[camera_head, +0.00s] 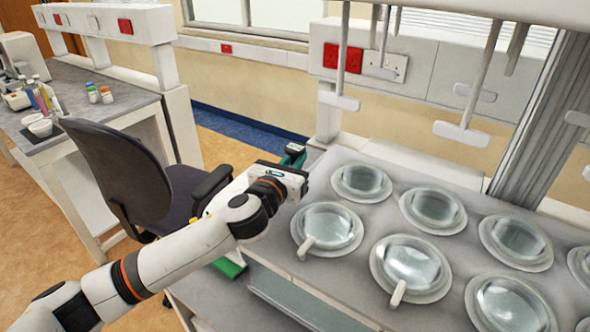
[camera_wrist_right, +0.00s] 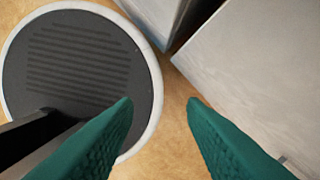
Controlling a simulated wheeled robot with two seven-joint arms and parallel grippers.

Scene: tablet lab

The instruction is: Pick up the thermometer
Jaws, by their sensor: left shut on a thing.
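My left gripper (camera_head: 293,160) is at the left end of the grey bench top, near the wells. Its dark green finger shows beyond the white hand. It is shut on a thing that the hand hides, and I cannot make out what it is. I cannot pick out the thermometer in either view. My right gripper (camera_wrist_right: 160,100) is open, with its two green fingers apart and nothing between them. It hangs over the tan floor.
The bench (camera_head: 375,305) has several round glass-covered wells, some with white handles. White hanging bars (camera_head: 460,132) come down above it. A dark office chair (camera_head: 125,175) stands left of the bench. A side table (camera_head: 120,98) holds bottles and bowls. Grey cabinets (camera_wrist_right: 250,80) show in the right wrist view.

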